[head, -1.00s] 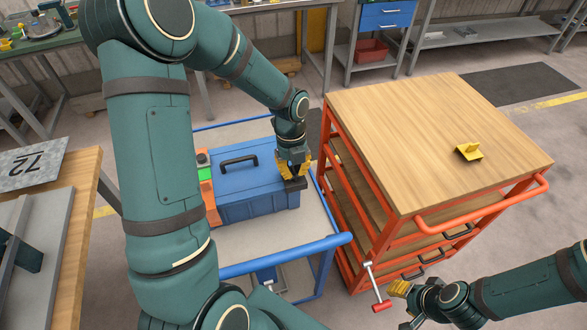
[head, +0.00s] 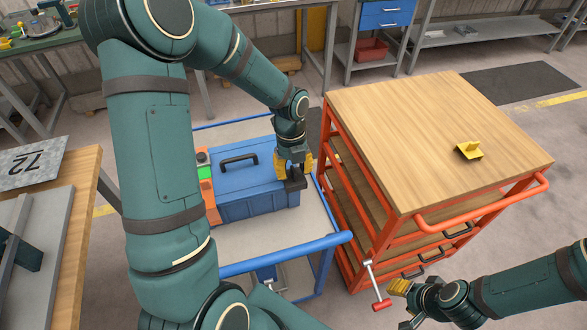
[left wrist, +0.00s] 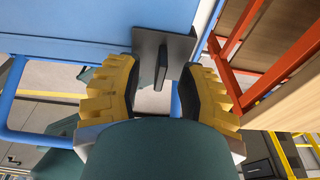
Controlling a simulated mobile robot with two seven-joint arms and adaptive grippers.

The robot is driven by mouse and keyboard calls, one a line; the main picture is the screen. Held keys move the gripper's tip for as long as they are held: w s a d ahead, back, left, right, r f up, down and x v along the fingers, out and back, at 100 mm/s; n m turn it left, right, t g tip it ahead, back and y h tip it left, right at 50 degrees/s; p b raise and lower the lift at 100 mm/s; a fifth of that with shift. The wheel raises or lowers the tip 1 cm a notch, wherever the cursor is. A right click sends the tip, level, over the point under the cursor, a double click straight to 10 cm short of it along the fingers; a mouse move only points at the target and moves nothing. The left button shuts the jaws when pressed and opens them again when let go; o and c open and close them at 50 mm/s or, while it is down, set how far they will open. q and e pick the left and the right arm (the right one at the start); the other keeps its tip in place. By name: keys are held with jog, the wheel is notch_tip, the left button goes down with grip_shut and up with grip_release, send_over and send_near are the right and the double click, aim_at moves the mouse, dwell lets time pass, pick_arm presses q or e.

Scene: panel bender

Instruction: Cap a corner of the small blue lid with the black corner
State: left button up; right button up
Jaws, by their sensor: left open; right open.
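The small blue lid (head: 255,180), with a black handle, tops a blue box on a blue-railed cart. The black corner (head: 296,183) is at the lid's near right corner; I cannot tell whether it is fully seated. In the left wrist view the black corner (left wrist: 165,55) shows as a dark plate with an upright fin, against the blue surface (left wrist: 75,25). My left gripper (head: 294,165) is open just above it, its yellow fingers apart on either side of the fin. My right gripper (head: 399,288) is open and empty at lower right, near the orange cart.
An orange cart (head: 430,130) with a wooden top stands to the right, close to the blue cart's rail (head: 285,255). A yellow piece (head: 469,151) lies on it. A wooden table (head: 75,215) is at left.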

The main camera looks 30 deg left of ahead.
pick_arm(q)
notch_tip(320, 180, up, 12)
jog(key=w+a, duration=0.1)
jog(key=shift+a+f, duration=0.2)
